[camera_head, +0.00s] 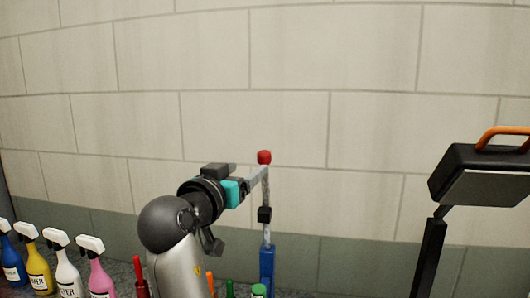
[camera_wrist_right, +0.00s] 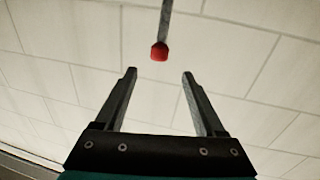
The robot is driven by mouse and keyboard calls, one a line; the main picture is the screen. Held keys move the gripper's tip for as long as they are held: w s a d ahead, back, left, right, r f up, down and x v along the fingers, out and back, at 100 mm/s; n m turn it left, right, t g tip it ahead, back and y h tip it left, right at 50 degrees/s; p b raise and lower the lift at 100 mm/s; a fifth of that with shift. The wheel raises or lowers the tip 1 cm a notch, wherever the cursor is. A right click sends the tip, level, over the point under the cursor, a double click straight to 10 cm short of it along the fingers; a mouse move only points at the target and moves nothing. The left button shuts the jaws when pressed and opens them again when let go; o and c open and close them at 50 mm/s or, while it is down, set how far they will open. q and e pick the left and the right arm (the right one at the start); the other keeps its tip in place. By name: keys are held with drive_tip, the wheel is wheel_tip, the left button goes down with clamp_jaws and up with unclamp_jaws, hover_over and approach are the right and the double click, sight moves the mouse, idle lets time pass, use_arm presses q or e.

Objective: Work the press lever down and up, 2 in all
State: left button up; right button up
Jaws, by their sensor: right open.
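The press lever shows in the head view as a grey upright bar (camera_head: 265,188) with a red knob (camera_head: 264,157) on top. The bar rises from a black block (camera_head: 264,214) above a blue press body (camera_head: 267,262). My right gripper (camera_head: 254,172) is beside the upper bar, just below the knob in the picture. In the right wrist view, my right gripper (camera_wrist_right: 160,74) is open and empty. The red knob (camera_wrist_right: 159,52) shows just past its fingertips, centred between them, with the grey bar (camera_wrist_right: 166,20) running up from it. My left gripper is out of view.
Several spray bottles (camera_head: 68,268) stand at the lower left. A black work lamp (camera_head: 482,172) with an orange handle (camera_head: 500,135) stands on a pole at the right. A green cap (camera_head: 258,290) and other small items are near the press base. A block wall (camera_head: 300,60) stands behind.

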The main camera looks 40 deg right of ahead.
sight(269, 154)
drive_tip(key=p+x, duration=0.3)
drive_tip(key=x, duration=1)
drive_tip(key=shift+w+d+p, duration=0.15)
drive_tip(key=shift+d+p, duration=0.15)
drive_tip(key=shift+w+d+f, duration=0.1)
drive_tip(key=shift+w+d, duration=0.05)
drive_tip(key=shift+d, duration=0.15)
clamp_jaws()
idle(0.5)
